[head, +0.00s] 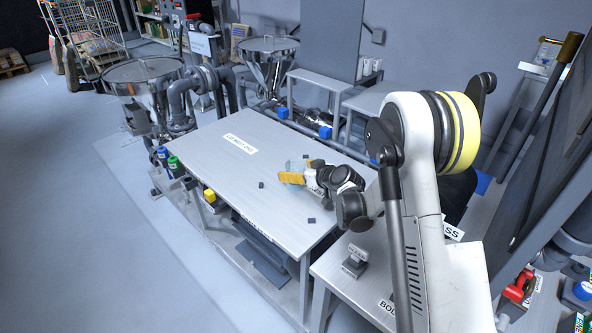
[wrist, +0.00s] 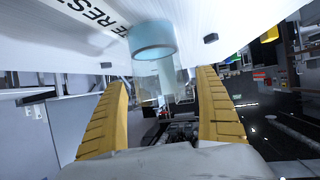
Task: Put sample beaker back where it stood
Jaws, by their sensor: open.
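The sample beaker is a clear cylinder with a pale blue band; in the wrist view (wrist: 152,42) it stands on the light grey table, which appears at the top of that picture. In the head view the beaker (head: 296,163) is a faint clear shape just beyond my gripper (head: 285,177). My gripper has yellow fingers and is open, low over the table's right part. In the wrist view the fingers (wrist: 163,95) lie on either side of the clear part of the beaker. Whether they touch it I cannot tell; a gap shows on both sides.
Small dark marks (head: 311,220) lie on the table (head: 215,165) around the gripper. A white lettered label (head: 241,144) lies towards the back left. A lower side table (head: 345,285) carries a small sign block.

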